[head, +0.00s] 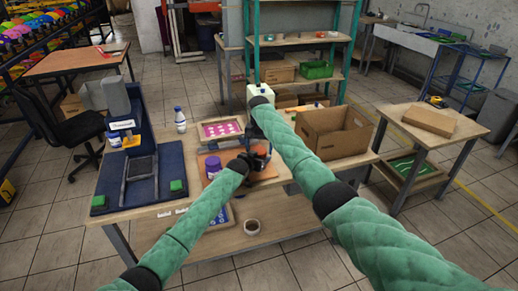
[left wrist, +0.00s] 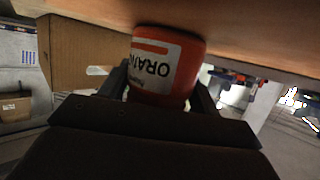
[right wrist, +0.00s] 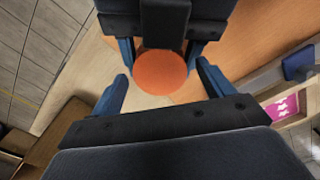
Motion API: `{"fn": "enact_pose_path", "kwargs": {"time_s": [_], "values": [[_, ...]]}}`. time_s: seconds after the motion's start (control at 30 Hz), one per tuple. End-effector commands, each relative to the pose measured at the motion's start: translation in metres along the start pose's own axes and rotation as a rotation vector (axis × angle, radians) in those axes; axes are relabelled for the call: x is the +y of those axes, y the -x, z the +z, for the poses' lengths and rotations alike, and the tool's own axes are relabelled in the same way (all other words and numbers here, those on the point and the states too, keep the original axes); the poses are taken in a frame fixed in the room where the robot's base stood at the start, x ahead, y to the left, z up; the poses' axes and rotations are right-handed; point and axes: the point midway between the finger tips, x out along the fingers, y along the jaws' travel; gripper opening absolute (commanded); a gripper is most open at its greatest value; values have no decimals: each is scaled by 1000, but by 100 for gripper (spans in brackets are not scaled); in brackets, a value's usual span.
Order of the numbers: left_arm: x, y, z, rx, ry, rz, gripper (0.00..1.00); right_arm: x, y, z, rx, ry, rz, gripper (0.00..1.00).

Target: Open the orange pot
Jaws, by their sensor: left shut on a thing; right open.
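The orange pot, with a white label reading "ORAN", shows in the left wrist view (left wrist: 168,65). My left gripper (head: 254,161) is shut on its side, with one finger on each side of the pot. In the right wrist view the pot's round orange lid (right wrist: 160,72) faces the camera. My right gripper (right wrist: 163,78) is open above the pot, its two blue fingers on either side of the lid with gaps visible. In the head view the grippers and arms mostly hide the pot.
A purple pot (head: 213,167) stands on the table left of my left gripper.

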Motion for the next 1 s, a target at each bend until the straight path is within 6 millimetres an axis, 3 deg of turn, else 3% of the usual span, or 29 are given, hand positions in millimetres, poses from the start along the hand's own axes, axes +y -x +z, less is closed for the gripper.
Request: {"fn": "enact_pose_path", "kwargs": {"time_s": [0.33, 0.5, 0.63, 0.8, 1.0], "values": [[0, 0, 0, 0, 0, 0, 0, 0, 37, 0, 2, 0, -2, 80], [0, 0, 0, 0, 0, 0, 0, -1, 41, 2, -2, 1, -1, 77], [0, 0, 0, 0, 0, 0, 0, -15, 40, 8, -13, 7, -23, 77], [0, 0, 0, 0, 0, 0, 0, -35, 54, 13, -26, -13, -93, 77], [0, 0, 0, 0, 0, 0, 0, -27, 72, 6, -19, -123, -93, 77]]}}
